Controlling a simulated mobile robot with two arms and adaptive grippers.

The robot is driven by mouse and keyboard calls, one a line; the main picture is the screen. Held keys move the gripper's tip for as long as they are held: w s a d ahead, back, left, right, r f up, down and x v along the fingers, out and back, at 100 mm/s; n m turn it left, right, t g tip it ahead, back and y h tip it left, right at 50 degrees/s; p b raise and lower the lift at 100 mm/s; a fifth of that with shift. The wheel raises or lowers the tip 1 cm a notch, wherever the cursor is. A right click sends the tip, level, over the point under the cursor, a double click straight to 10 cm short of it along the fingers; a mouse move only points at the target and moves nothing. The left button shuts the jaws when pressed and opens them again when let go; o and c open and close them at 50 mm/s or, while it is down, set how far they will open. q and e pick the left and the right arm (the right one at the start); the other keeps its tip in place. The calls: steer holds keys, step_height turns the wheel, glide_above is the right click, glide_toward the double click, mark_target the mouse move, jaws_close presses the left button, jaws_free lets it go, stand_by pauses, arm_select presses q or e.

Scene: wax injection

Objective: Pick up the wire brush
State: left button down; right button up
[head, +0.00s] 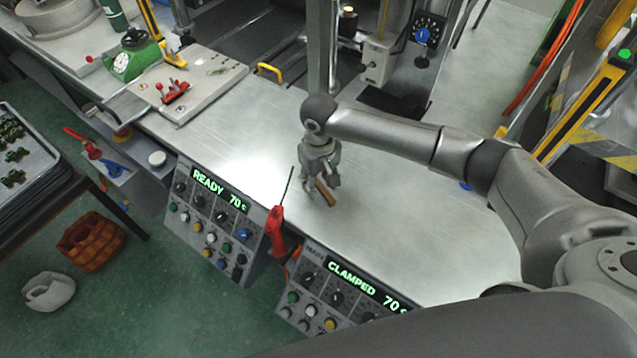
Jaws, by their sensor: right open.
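The wire brush (327,195) shows as a short brown wooden piece at the metal bench top, just below my right gripper. The rest of it is hidden behind the fingers. My right gripper (321,188) points down with its fingers open, right at the brush. The brown piece shows between and just beyond the fingertips. I cannot tell whether the fingers touch it. My left gripper is not in view.
A red-handled tool (275,228) with a thin dark rod stands at the bench's front edge, between two control panels reading READY (213,215) and CLAMPED (335,300). A grey plate (200,85) with red clamps lies left. The bench right of the brush is clear.

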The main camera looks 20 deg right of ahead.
mark_target(319, 184)
steer(key=shift+c, duration=0.3)
jaws_close()
steer(key=shift+r+b, duration=0.1)
steer(key=shift+b, duration=0.5)
step_height(319, 184, up, 10)
steer(key=b, duration=0.1)
steer(key=shift+r, duration=0.15)
